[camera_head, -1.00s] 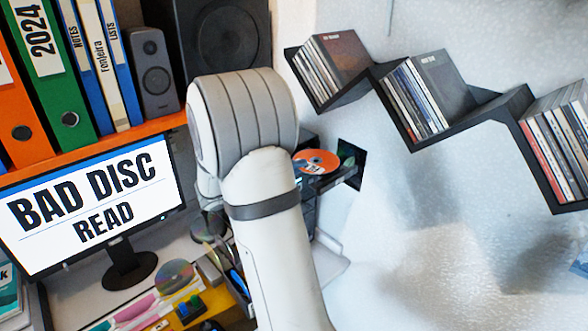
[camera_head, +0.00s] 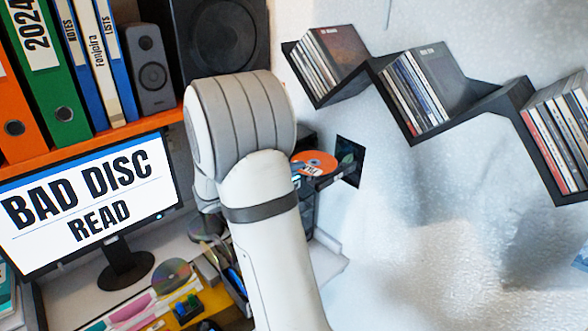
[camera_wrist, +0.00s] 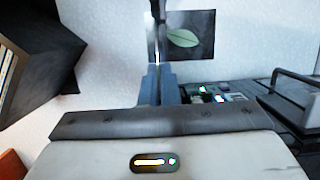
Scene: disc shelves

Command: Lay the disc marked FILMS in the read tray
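An orange disc (camera_head: 316,160) with a small white label lies flat at the dark tray (camera_head: 333,177) in the head view; its lettering is too small to read. My arm covers the disc's left edge and hides my gripper there. In the wrist view my gripper (camera_wrist: 160,75) has its narrow fingers close together. A thin strip, apparently the disc seen edge-on (camera_wrist: 156,40), runs out from between them. Whether the disc touches the tray or is just above it cannot be told. The monitor (camera_head: 90,205) reads BAD DISC READ.
A zigzag black shelf (camera_head: 500,103) with several disc cases runs along the right wall. A dark card with a leaf (camera_wrist: 190,36) is on the wall close to my fingers. Dark equipment with small lights (camera_wrist: 218,96) stands beside them. Another disc (camera_head: 172,275) lies on the cluttered desk.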

